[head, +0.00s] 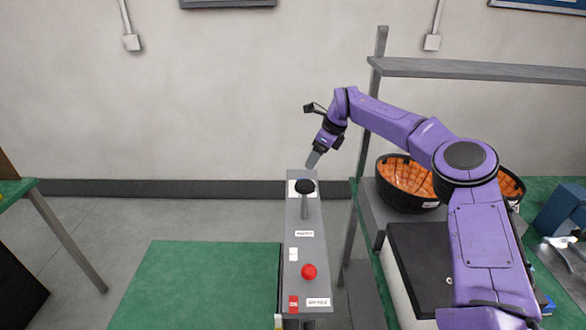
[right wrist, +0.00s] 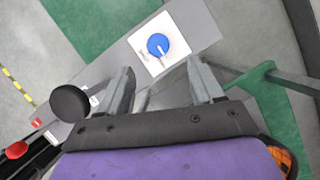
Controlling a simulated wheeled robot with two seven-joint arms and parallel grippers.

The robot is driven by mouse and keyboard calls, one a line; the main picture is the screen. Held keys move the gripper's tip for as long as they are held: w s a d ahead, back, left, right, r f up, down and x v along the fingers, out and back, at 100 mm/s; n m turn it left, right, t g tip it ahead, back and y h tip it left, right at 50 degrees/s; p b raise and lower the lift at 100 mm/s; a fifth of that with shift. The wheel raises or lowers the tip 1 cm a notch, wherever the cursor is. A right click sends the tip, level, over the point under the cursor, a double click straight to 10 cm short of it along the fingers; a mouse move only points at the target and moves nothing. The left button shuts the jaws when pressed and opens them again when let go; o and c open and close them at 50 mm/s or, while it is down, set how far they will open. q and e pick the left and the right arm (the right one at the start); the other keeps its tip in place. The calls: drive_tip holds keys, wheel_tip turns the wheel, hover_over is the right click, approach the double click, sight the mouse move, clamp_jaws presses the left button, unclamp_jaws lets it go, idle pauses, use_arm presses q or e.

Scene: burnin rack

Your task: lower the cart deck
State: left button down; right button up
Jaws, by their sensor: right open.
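A narrow grey control panel (head: 294,240) stands in the middle of the head view. It carries a lever with a black ball knob (head: 305,186) and a red button (head: 309,271). In the right wrist view, a blue round knob (right wrist: 158,45) sits on a white plate at the panel's end; the black ball (right wrist: 70,103) and red button (right wrist: 17,150) are to its left. My right gripper (head: 313,159) is above the panel's far end. Its open, empty fingers (right wrist: 160,80) point towards the blue knob, apart from it. A flat green surface (head: 200,285) lies left of the panel; whether it is the cart deck I cannot tell.
A grey rack post (head: 364,150) and shelf (head: 480,70) stand right of the panel. Black bowls with orange insides (head: 405,185) sit beside a black-topped box (head: 415,255) under my right arm. A green table (head: 15,188) is at the left edge. Floor between is clear.

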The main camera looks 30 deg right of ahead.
drive_tip(key=x, duration=0.1)
drive_tip(key=p+x, duration=0.1)
drive_tip(key=x, duration=0.1)
drive_tip(key=p+x, duration=0.1)
drive_tip(key=x, duration=0.1)
drive_tip(key=shift+s+a+f, duration=0.2)
drive_tip(key=shift+s+a, duration=0.05)
drive_tip(key=shift+s, duration=0.05)
drive_tip(key=x, duration=0.2)
drive_tip(key=p+x, duration=0.1)
drive_tip(key=x, duration=0.1)
drive_tip(key=shift+w+d+f, duration=0.1)
drive_tip(key=shift+w+f, duration=0.2)
drive_tip(key=shift+s+r, duration=0.1)
drive_tip(key=shift+s, duration=0.1)
drive_tip(key=c, duration=1)
drive_tip(key=shift+c, duration=0.2)
